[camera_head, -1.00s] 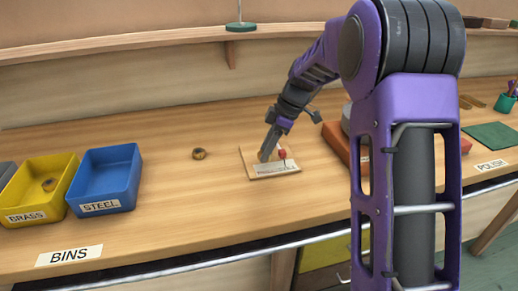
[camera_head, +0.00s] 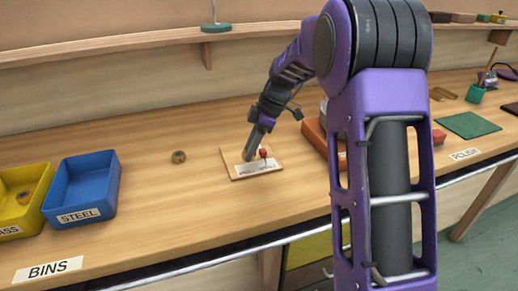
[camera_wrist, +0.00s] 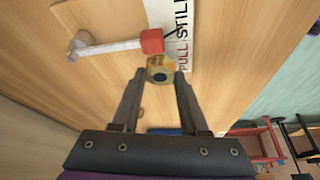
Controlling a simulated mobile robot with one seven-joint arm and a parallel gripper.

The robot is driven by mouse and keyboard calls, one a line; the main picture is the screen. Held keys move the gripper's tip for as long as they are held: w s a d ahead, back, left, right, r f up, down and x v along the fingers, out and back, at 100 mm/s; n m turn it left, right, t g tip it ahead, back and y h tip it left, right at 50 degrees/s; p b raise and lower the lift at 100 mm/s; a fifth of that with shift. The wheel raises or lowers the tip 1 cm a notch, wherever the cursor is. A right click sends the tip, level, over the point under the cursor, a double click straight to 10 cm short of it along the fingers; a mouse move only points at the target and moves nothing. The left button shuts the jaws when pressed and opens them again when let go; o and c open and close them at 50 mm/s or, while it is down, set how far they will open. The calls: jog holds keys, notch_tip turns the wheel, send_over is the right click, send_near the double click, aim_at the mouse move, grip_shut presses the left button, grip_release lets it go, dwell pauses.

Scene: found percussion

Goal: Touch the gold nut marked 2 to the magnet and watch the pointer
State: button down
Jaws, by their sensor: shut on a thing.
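My gripper (camera_wrist: 160,75) is shut on a gold nut (camera_wrist: 160,70) with a dark hole, held between its fingertips; any number on it is not readable. The nut is right beside the red magnet block (camera_wrist: 152,41) and appears to touch it, though a hair's gap cannot be ruled out. The magnet sits at the end of a pale bar (camera_wrist: 108,47). A thin dark pointer tip (camera_wrist: 174,33) shows over the white label (camera_wrist: 183,25) reading PULL and STILL. In the head view, my gripper (camera_head: 248,158) is over the wooden board (camera_head: 236,165), beside the magnet (camera_head: 264,153); the nut is hidden there.
Another gold nut (camera_head: 179,157) lies on the bench left of the board. A blue STEEL bin (camera_head: 82,190) and a yellow bin (camera_head: 12,215) with a nut (camera_head: 22,198) stand at the left.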

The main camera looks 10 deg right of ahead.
jog(key=shift+w+d, duration=0.15)
jog(key=shift+d, duration=0.55)
dwell(0.8)
jog(key=shift+a, duration=0.2)
jog(key=shift+s+a+b, duration=0.2)
jog(key=shift+a, duration=0.6)
jog(key=shift+s+a+b, duration=0.15)
jog(key=shift+a+b, duration=0.05)
jog(key=shift+a, duration=0.6)
dwell(0.7)
jog(key=shift+s+a, duration=0.25)
jog(key=shift+a, duration=0.95)
jog(key=shift+s+a, duration=0.25)
jog(key=shift+a, duration=0.95)
jog(key=shift+r, duration=0.1)
notch_tip(320, 180, up, 8)
jog(key=p, duration=0.4)
jog(key=shift+p, duration=0.35)
jog(key=shift+a, duration=0.15)
